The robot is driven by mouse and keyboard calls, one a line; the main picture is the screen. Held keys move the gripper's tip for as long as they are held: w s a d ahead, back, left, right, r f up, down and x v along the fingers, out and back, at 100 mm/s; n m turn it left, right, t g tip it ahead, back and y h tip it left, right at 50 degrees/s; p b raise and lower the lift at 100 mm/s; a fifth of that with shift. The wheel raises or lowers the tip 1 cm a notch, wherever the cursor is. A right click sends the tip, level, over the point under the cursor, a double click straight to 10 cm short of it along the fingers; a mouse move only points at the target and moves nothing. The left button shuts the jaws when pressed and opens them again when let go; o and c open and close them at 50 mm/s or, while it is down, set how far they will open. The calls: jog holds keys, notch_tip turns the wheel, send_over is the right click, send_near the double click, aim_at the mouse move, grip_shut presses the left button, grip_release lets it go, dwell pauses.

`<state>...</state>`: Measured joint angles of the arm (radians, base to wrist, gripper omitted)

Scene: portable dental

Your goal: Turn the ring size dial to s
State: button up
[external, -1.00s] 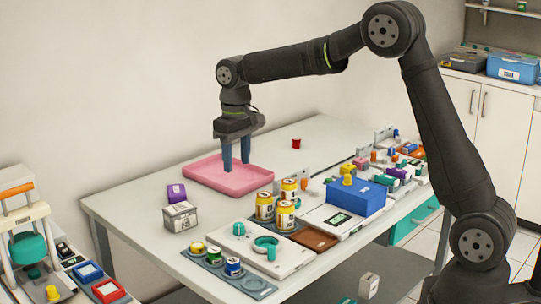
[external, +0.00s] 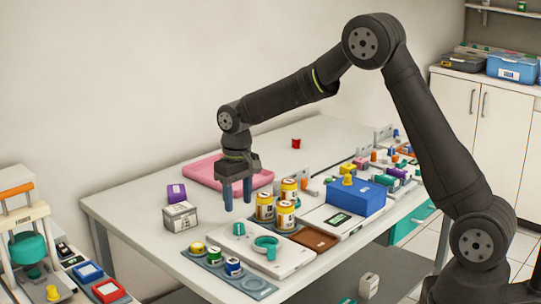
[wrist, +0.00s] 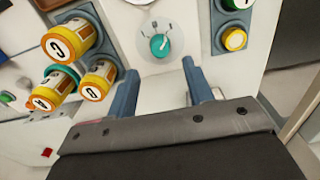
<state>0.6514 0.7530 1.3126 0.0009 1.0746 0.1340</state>
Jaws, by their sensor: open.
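The dial is a small teal knob (external: 239,229) on a white board (external: 290,262) near the table's front left. In the wrist view the teal knob (wrist: 159,45) sits on a pale round plate with small dark marks above it. A white line shows on the knob, but I cannot read clearly which mark it points at. A teal ring (external: 265,246) sits on the same board, right of the knob. My gripper (external: 238,205) is open and empty, above and a little behind the knob. In the wrist view its blue fingers (wrist: 160,70) are apart, just short of the knob.
Yellow jars (external: 264,206) stand close to the right of my gripper. A grey tray (external: 258,286) with several small jars lies in front of the board. A grey box (external: 180,216) stands left, and a pink tray (external: 202,170) lies behind.

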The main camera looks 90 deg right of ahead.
aim_at(239, 224)
notch_tip(239, 224, down, 7)
jog(key=shift+r, duration=0.15)
